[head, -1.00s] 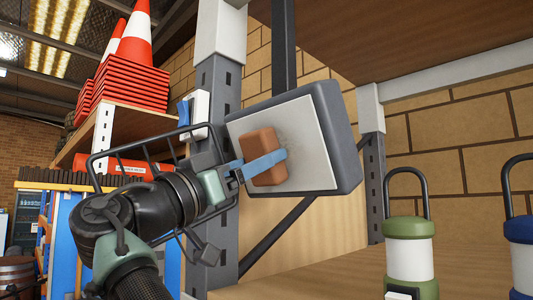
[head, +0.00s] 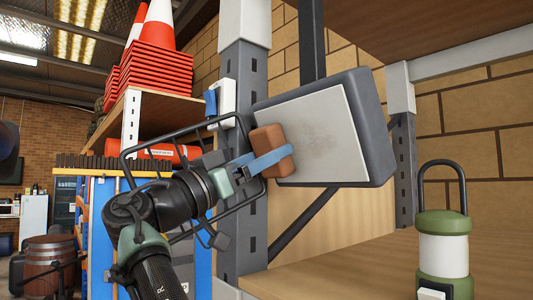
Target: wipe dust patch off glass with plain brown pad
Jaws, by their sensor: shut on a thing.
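The brown pad (head: 268,141) is a plain block with a blue strap (head: 271,159) across it. My gripper (head: 248,172) is shut on the pad by its strap. The pad lies over the left edge of a pale glass panel (head: 304,110), set in a thick dark grey housing (head: 373,125). A faint grey dust patch (head: 318,142) shows on the glass, right of the pad and apart from it. Whether the pad presses on the glass cannot be told. The glass behind the pad is hidden.
A grey shelf upright (head: 243,100) stands just behind my gripper. A green lantern (head: 443,245) stands on the wooden shelf at the lower right. Stacked orange cones (head: 152,75) are at the upper left. The shelf left of the lantern is clear.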

